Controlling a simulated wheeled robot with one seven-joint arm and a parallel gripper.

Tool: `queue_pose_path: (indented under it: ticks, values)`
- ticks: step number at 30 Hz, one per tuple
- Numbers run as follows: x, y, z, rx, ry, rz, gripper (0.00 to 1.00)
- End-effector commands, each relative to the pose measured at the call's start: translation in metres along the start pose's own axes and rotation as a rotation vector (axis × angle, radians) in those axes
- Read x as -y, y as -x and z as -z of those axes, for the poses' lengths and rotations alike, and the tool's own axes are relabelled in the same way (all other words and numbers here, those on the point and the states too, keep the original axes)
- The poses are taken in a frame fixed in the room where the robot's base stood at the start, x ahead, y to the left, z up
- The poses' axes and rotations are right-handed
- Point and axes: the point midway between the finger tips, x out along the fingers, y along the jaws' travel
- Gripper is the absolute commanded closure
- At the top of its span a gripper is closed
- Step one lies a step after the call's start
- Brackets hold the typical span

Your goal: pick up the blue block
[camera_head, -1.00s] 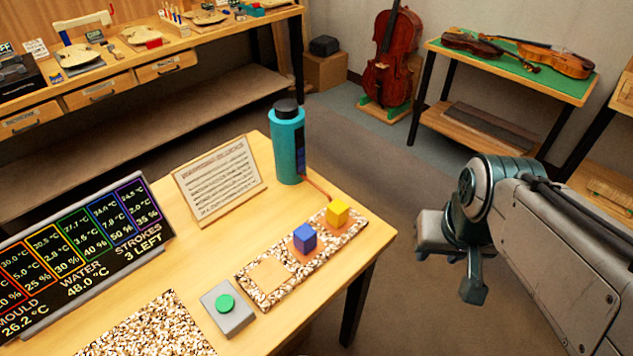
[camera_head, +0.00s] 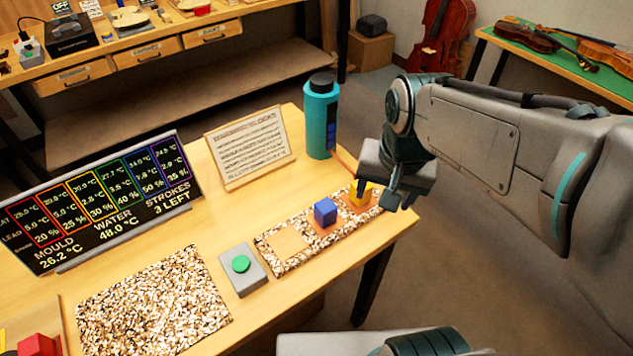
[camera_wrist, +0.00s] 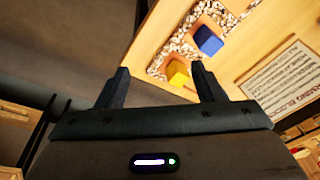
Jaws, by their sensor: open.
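The blue block (camera_head: 325,212) sits upright on an orange square in the middle of a speckled strip (camera_head: 266,245) on the wooden table. It also shows in the wrist view (camera_wrist: 208,40), beyond my fingertips and toward the right. The yellow block (camera_head: 362,194) is on the strip beside it, partly hidden by my gripper in the head view; in the wrist view (camera_wrist: 178,73) it lies between and beyond the fingers. My gripper (camera_head: 388,200) is open and empty at the yellow block's end of the strip. In the wrist view its fingers (camera_wrist: 160,80) are spread apart.
A teal bottle (camera_head: 321,118) stands close behind the strip, with a text stand (camera_head: 250,148) to its left. A grey box with a green button (camera_head: 242,268), a speckled mat (camera_head: 155,305), a display panel (camera_head: 100,205) and a red block (camera_head: 38,345) are further left.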

Motion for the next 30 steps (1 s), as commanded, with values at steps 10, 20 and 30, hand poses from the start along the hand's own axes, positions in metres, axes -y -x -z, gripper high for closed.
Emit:
queue_pose_path:
  ticks: [10, 20, 30]
  values:
    - [0.087, -0.024, 0.041, 0.12, -0.506, -0.087, 0.38]
    - [0.112, -0.046, 0.047, 0.134, -0.677, -0.136, 0.38]
    - [0.107, -0.108, 0.036, 0.135, -0.676, -0.136, 0.38]
